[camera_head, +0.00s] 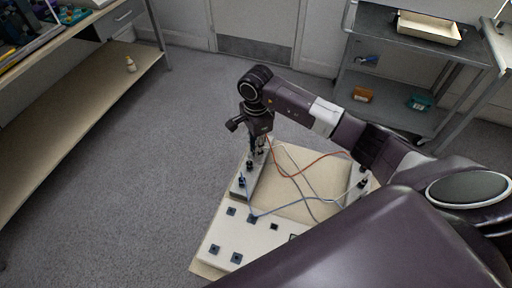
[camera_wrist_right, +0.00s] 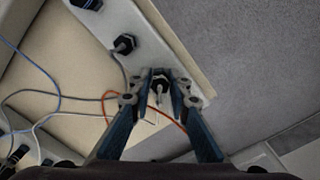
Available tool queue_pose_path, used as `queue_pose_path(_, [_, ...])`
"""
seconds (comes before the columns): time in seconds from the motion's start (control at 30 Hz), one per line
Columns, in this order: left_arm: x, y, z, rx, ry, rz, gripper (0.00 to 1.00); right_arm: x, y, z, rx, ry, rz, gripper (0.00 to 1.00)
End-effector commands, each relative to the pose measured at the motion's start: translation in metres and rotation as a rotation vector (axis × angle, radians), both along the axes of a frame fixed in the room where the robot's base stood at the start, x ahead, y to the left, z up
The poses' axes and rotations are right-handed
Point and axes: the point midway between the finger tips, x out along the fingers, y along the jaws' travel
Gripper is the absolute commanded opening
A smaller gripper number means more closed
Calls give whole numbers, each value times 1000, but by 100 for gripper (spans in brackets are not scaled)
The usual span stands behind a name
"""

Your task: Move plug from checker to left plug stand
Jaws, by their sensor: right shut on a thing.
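My right gripper (camera_head: 261,140) points down over the far end of the left plug stand (camera_head: 249,180). I cannot tell whether the plug is seated or just above the stand. The checker (camera_head: 215,249) is a white panel with several dark square sockets. My left gripper is out of view.
Orange, blue and grey cables loop over the beige board (camera_head: 310,210). Another stand with dark plugs (camera_head: 362,184) is at right. A grey cart (camera_head: 400,60) stands behind, and a long shelf (camera_head: 90,110) is at left. The floor between is clear.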

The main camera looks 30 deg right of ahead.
Motion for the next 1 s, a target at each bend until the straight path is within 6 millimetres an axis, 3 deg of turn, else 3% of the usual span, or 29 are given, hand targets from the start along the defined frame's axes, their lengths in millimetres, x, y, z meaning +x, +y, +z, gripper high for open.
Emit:
queue_pose_path(0.47, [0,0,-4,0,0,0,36,0,0,-2,0,-1,0,0])
queue_pose_path(0.5, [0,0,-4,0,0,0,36,0,0,-2,0,0,0,19])
queue_pose_path(0.67, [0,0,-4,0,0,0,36,0,0,-2,0,0,0,37])
queue_pose_path(1.0, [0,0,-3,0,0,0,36,0,0,-1,0,0,0,37])
